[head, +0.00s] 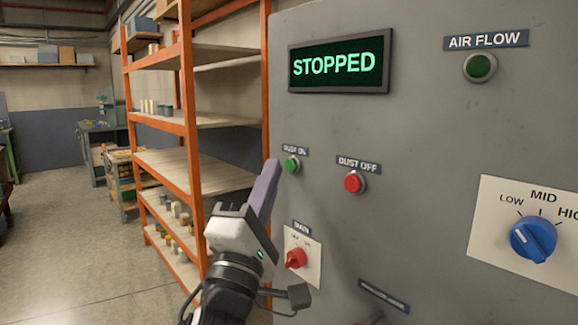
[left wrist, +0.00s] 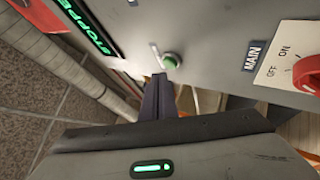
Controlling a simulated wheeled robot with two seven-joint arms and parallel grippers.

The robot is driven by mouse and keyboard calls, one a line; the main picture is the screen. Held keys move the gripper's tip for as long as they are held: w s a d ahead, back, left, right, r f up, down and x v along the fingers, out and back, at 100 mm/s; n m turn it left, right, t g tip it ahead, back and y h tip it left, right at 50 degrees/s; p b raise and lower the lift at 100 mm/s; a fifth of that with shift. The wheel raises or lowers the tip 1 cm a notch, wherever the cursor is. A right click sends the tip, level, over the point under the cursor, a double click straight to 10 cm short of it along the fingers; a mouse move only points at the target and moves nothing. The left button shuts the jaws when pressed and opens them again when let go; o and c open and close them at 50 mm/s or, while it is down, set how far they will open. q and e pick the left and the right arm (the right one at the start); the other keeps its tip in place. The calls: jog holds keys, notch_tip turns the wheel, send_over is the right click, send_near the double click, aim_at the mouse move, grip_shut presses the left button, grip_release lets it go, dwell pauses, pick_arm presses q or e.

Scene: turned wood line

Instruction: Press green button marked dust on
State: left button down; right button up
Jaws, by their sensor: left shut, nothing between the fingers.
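The green button (head: 292,165) sits on the grey panel under the label DUST ON. It also shows in the left wrist view (left wrist: 172,61), just beyond the fingertips. My left gripper (head: 275,168) is shut and empty, its tips just left of the button in the head view. In the left wrist view the closed fingers (left wrist: 158,82) point at the panel, close below the button. A small gap seems to show there; contact cannot be told for sure. The display (head: 338,64) reads STOPPED. My right gripper is not in view.
The red DUST OFF button (head: 354,182) is right of the green one. A red MAIN switch (head: 296,258) is below, beside my left wrist. A blue dial (head: 533,240) and AIR FLOW lamp (head: 480,67) are farther right. An orange shelf rack (head: 190,140) stands left of the panel.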

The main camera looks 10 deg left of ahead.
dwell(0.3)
pick_arm(q)
jog(key=shift+w+d, duration=0.25)
jog(key=shift+w, duration=0.05)
jog(key=shift+w+d+b, duration=0.2)
jog(key=shift+w+b, duration=0.1)
jog(key=shift+b, duration=0.1)
dwell(0.6)
dwell(0.3)
jog(key=shift+s+a, duration=0.45)
jog(key=shift+s, duration=0.15)
jog(key=shift+s+a+p, duration=0.45)
jog(key=shift+s+a, duration=0.35)
jog(key=shift+s, duration=0.2)
jog(key=shift+s+a+p, duration=0.4)
jog(key=shift+s+a, duration=0.35)
jog(key=shift+s, duration=0.25)
